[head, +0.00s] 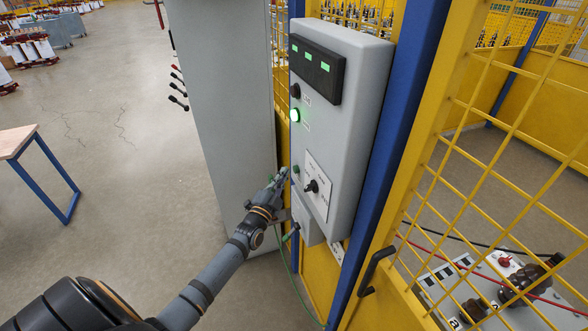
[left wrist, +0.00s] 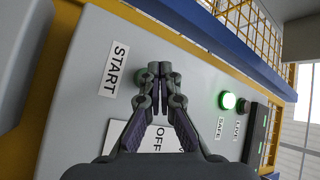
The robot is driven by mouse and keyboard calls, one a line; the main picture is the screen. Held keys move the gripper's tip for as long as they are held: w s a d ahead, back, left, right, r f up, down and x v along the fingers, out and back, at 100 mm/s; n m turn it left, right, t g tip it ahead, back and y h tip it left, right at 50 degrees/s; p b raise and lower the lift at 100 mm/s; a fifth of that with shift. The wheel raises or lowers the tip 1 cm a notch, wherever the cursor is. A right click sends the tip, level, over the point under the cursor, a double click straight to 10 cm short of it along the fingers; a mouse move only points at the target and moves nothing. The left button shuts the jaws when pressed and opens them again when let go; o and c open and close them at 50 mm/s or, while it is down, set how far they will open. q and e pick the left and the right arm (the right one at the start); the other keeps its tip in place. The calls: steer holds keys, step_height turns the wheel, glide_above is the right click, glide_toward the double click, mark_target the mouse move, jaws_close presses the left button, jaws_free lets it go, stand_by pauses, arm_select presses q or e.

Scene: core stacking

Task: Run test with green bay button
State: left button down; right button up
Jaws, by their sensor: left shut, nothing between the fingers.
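A grey control box (head: 335,110) is mounted on the blue post of a yellow mesh fence. A small green button (head: 296,169) sits low on its left front, beside my left gripper (head: 283,173). My left gripper is shut and empty, its fingertips at or very near this button; contact cannot be told. My right gripper is not in view.
A black rotary switch (head: 312,186) sits on a white plate right of the button. A dark lamp (head: 295,91) and a display with green segments (head: 317,68) are above. A grey cabinet (head: 225,90) stands left of the box. Open floor lies further left.

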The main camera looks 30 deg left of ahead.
arm_select(q)
steer(key=s+a+p, duration=0.3)
steer(key=shift+s+a, duration=0.1)
steer(key=shift+s, duration=0.25)
stand_by(0.8)
